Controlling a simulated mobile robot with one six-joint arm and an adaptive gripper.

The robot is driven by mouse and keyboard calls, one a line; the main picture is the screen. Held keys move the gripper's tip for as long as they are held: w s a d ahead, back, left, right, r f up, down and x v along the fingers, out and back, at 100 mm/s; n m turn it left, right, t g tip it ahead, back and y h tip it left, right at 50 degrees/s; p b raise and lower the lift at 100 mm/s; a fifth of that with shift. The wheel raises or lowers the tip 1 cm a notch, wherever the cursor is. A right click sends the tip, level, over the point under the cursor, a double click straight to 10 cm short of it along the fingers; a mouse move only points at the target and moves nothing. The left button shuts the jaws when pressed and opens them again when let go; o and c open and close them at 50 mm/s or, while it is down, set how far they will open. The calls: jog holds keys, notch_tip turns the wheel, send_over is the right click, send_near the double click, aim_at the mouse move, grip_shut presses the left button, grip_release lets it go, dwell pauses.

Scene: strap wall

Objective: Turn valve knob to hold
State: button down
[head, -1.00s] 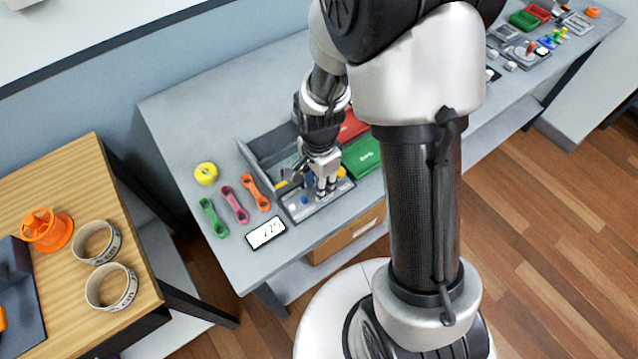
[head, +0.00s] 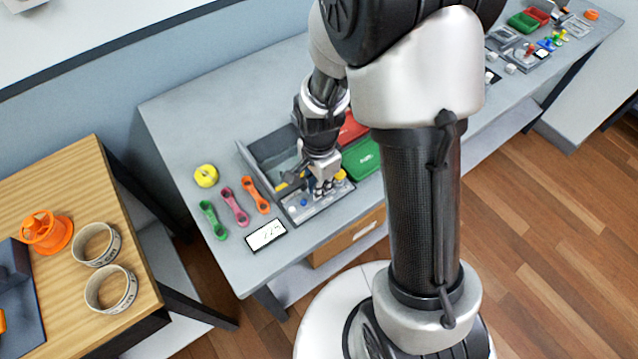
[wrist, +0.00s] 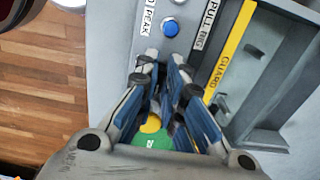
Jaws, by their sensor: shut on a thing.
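My gripper (head: 324,185) is over the small grey control panel (head: 311,211) at the front of the bench. In the wrist view its blue-sided fingers (wrist: 163,66) are close together, with a narrow gap between the tips. They are shut on what I take to be the valve knob. The fingers hide most of it, so its pointer and setting cannot be read. A blue button (wrist: 171,27) is on the panel just beyond the fingertips, beside labels reading "PEAK" and "PULL RIG". A yellow "GUARD" strip (wrist: 232,50) runs along the panel's edge.
A grey tray (head: 262,150) stands behind the panel, with a green bin (head: 364,158) and a red bin (head: 352,128) near it. Green, pink and orange links, a yellow roll (head: 206,176) and a white display (head: 266,234) lie to the left. My arm hides part of the bench.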

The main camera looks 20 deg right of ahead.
jog(key=shift+n, duration=0.3)
jog(key=n+p, duration=0.1)
jog(key=n, duration=0.4)
jog(key=shift+s+d, duration=0.1)
jog(key=shift+s, duration=0.05)
jog(key=n+p, duration=0.1)
jog(key=n, duration=0.4)
jog(key=shift+d+n, duration=0.15)
jog(key=shift+n, duration=0.25)
jog(key=n, duration=0.6)
jog(key=shift+d+p, duration=0.25)
jog(key=shift+p, duration=0.1)
jog(key=shift+n, duration=0.4)
jog(key=c, duration=1.7)
grip_release()
